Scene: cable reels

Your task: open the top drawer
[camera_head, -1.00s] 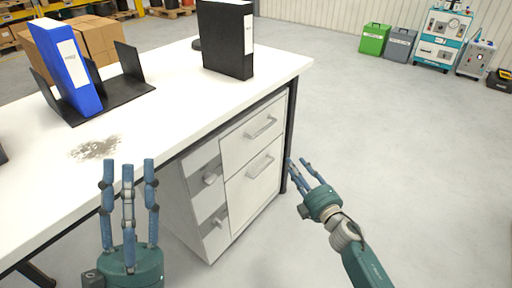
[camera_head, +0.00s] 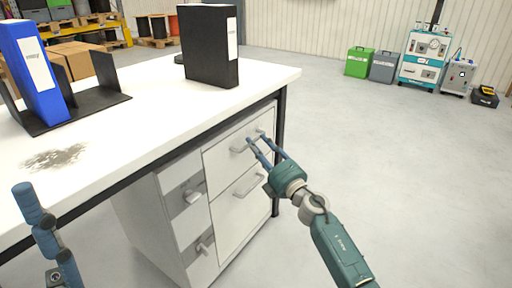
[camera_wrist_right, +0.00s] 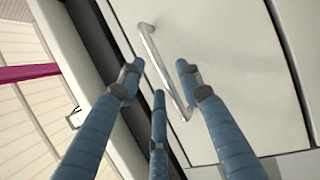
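A white drawer cabinet (camera_head: 160,240) stands under the desk. Its top drawer (camera_head: 222,160) has a bar handle (camera_head: 238,149), partly behind my fingers, and is closed. My right gripper (camera_head: 258,141) is in front of this drawer with its blue fingers spread. In the right wrist view the bar handle (camera_wrist_right: 160,65) runs between the spread fingers (camera_wrist_right: 158,76); I cannot tell whether they touch it. A lower drawer (camera_head: 240,215) with a similar handle is closed. My left gripper (camera_head: 45,232) shows only in part at the lower left edge; the rest is cut off.
The white desktop (camera_head: 130,120) and its dark edge overhang the cabinet. A black binder (camera_head: 208,45), a blue binder (camera_head: 32,75) in a black rack and a grey dusty stain (camera_head: 54,157) are on it. Open floor (camera_head: 400,170) lies right of the desk.

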